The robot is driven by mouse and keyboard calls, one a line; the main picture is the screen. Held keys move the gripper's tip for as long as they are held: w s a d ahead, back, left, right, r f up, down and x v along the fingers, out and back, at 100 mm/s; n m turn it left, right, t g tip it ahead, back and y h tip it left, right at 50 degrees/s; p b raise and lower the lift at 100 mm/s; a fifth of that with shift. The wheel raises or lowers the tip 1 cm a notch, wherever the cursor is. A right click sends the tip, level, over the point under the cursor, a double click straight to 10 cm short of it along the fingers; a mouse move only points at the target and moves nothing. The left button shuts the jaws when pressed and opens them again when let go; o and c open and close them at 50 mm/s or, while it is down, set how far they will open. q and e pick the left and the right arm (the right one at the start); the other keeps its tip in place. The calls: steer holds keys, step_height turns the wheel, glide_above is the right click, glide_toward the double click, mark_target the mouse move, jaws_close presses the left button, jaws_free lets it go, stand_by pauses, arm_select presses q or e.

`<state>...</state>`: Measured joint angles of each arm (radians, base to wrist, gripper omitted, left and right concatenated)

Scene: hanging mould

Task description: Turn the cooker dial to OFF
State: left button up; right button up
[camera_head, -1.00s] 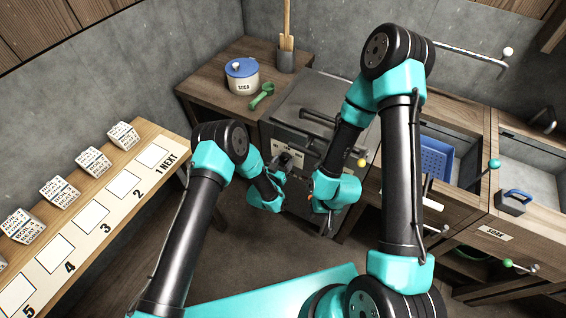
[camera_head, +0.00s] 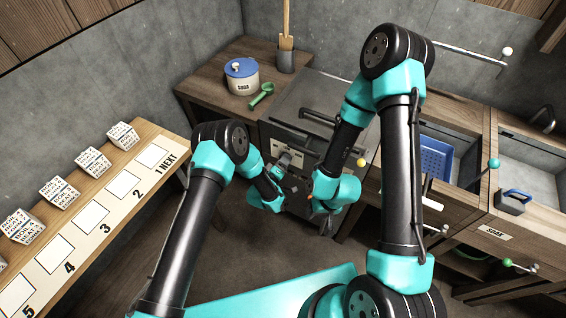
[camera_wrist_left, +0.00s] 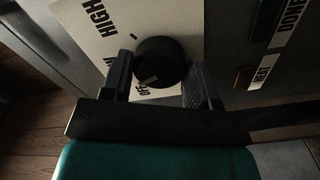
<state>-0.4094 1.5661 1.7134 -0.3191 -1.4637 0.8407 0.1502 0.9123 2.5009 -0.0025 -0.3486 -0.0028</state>
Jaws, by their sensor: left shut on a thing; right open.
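The cooker (camera_head: 318,95) is a grey metal box with a dark bar handle, at the back middle in the head view. The dial (camera_wrist_left: 160,62) is a dark round knob on a pale label plate (camera_wrist_left: 97,22) marked HIGH and OFF in the left wrist view. A light pointer mark on the dial faces the OFF lettering. My left gripper (camera_head: 282,161) is at the cooker's front panel; its fingers (camera_wrist_left: 158,80) are shut on the dial, one at each side. My right gripper (camera_head: 316,207) is open and low in front of the cooker, its fingertips partly hidden.
A blue-lidded SODA pot (camera_head: 242,80) and green scoop (camera_head: 262,95) stand on the wooden counter left of the cooker. A numbered shelf with several patterned boxes (camera_head: 93,161) is at the left. Basins with a blue tray (camera_head: 437,158) are at the right.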

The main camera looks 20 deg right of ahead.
arm_select(q)
steer(key=n, duration=0.7)
steer(key=shift+n, duration=0.4)
stand_by(0.3)
steer(key=o, duration=0.9)
steer(key=shift+s+a, duration=0.1)
steer(key=v, duration=1.7)
steer(key=shift+s+r, duration=0.1)
steer(key=shift+r, duration=0.05)
